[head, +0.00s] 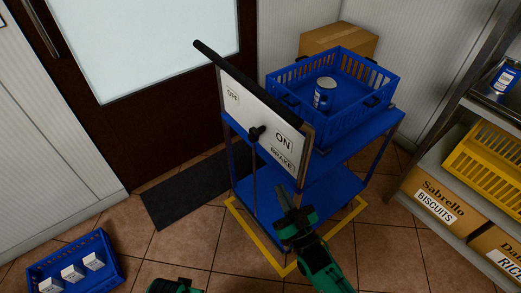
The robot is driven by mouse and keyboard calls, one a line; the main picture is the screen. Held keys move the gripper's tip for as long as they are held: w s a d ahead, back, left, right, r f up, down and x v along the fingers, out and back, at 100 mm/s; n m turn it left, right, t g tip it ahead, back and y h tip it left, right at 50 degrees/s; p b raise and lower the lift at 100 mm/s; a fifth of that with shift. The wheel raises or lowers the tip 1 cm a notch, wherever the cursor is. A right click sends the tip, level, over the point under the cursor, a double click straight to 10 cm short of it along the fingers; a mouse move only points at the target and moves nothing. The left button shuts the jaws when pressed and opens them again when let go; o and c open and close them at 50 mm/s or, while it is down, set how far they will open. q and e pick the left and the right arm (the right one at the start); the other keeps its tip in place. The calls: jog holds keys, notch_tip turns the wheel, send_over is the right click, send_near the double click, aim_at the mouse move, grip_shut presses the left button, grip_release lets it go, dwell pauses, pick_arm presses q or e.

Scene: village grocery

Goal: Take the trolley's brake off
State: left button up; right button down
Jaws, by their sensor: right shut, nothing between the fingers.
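The blue trolley (330,193) stands mid-view with its handle end toward me. A white brake panel (240,108) is on that end, marked OFF at left, ON at right and BRAKE below. A black knob (257,132) sticks out between the two words, closer to ON. A thin rod runs down below it. My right gripper (283,190) is shut and empty, in front of the trolley below the panel, apart from the knob in the picture. My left gripper (175,285) shows only partly at the bottom edge; its fingers cannot be made out.
A blue crate (350,115) with a tin (324,93) sits on the trolley's top. Yellow floor lines (262,250) surround the trolley. A shelf rack (450,105) stands right, a door (100,125) behind left, and another blue crate (112,265) lower left.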

jog(key=p, duration=0.1)
send_near(254, 135)
jog(key=f+x, duration=0.1)
jog(key=x, duration=0.4)
pick_arm(q)
notch_tip(254, 135, down, 3)
jog(key=shift+s+f, duration=0.15)
pick_arm(e)
jog(key=shift+x, duration=0.75)
pick_arm(q)
jog(key=shift+s, duration=0.1)
pick_arm(e)
jog(key=shift+d+r, duration=0.1)
jog(key=shift+d, duration=0.05)
pick_arm(q)
jog(key=shift+p, duration=0.3)
